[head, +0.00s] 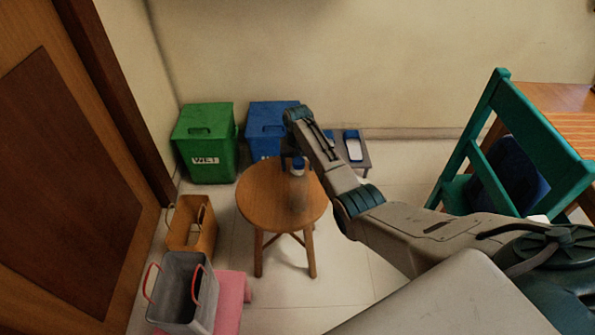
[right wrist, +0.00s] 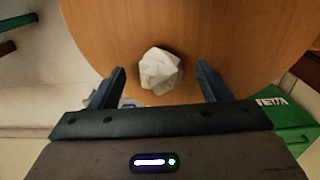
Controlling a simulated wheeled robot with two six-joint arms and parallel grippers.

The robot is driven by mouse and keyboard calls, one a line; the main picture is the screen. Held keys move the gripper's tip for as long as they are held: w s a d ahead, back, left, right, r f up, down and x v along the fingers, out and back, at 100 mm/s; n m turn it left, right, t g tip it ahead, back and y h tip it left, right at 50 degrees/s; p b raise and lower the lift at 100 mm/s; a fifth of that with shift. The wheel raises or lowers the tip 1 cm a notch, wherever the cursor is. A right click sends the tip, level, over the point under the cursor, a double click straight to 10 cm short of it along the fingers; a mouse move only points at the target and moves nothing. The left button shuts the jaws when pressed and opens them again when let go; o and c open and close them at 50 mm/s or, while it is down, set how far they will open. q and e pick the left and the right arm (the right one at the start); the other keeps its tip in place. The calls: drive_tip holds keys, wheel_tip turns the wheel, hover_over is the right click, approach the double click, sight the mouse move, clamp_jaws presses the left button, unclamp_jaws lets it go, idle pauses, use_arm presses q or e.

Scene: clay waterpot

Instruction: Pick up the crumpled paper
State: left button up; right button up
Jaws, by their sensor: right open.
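The crumpled paper (right wrist: 160,71) is a small white wad on the round wooden stool (right wrist: 225,40), seen in the right wrist view. In the head view a small white patch (head: 298,170) shows on the stool (head: 265,205) just under my right gripper (head: 293,160), partly hidden by it. My right gripper (right wrist: 161,67) is open, with one finger on each side of the paper in the wrist picture. The fingers look apart from the paper; I cannot tell the exact height. My left gripper is not in view.
A green bin (head: 206,150) marked WET and a blue bin (head: 266,130) stand behind the stool. A brown basket (head: 187,238) and a grey bucket (head: 178,295) stand left. A small low table (head: 366,158) is behind my right arm; a teal chair (head: 535,120) stands right.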

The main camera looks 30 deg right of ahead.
drive_tip(key=shift+f, duration=0.25)
drive_tip(key=c, duration=1)
drive_tip(key=shift+r, duration=0.1)
